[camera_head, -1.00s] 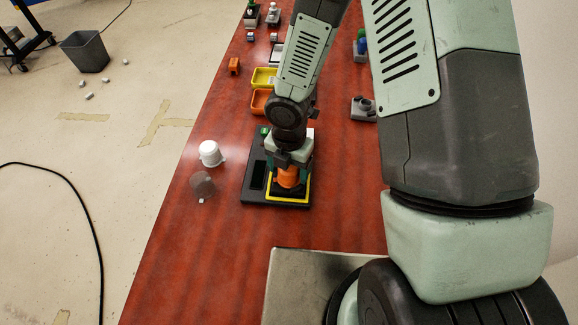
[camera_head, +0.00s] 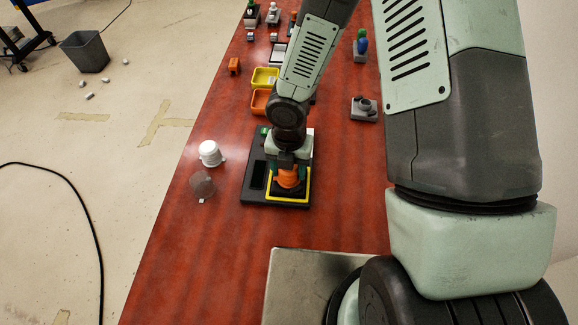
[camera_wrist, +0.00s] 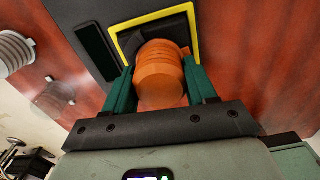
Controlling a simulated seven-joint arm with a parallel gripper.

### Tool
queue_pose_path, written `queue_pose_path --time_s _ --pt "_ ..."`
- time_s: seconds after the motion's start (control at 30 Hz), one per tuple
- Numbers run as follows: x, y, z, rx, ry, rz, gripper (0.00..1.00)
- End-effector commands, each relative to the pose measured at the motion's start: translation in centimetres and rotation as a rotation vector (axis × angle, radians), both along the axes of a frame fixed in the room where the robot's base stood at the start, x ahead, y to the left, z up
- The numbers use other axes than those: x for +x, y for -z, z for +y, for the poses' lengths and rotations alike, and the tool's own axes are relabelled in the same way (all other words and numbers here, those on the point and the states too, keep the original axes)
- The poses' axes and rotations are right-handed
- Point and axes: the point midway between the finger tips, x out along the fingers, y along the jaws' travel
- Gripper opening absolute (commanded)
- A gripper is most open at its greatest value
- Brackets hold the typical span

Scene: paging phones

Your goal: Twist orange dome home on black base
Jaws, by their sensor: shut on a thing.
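The orange dome (camera_head: 289,178) stands in the yellow-framed square on the black plate (camera_head: 257,199). It also shows in the wrist view (camera_wrist: 160,72), with ridges around its side. The black base (camera_head: 292,192) shows as a dark edge under the dome; how the two meet is mostly hidden. My gripper (camera_head: 288,172) points down over the dome. In the wrist view, its green fingers (camera_wrist: 160,88) are shut on the dome, one on each side.
A white ribbed dome (camera_head: 210,153) and a clear dome (camera_head: 202,184) stand left of the plate. Yellow (camera_head: 264,77) and orange (camera_head: 260,101) bins lie behind it. A grey part (camera_head: 364,109) sits to the right.

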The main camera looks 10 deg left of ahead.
Motion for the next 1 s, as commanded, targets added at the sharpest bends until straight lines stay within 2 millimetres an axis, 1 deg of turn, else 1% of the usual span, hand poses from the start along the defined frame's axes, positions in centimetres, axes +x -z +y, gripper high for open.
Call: queue_pose_path --time_s 0.1,0.37,0.5,0.57,0.8,1.0 --pt "-0.01 0.0 -0.01 -0.001 0.105 -0.001 0.33" --pt "-0.01 0.0 -0.01 -0.001 0.133 0.0 0.33" --pt "0.01 -0.02 0.0 -0.001 0.277 -0.001 0.33" --pt "0.0 -0.02 0.02 0.0 0.319 -0.001 0.33" --pt "0.0 -0.01 0.0 0.0 0.339 0.0 0.33" --pt "0.0 -0.02 0.02 0.0 0.527 -0.001 0.33"
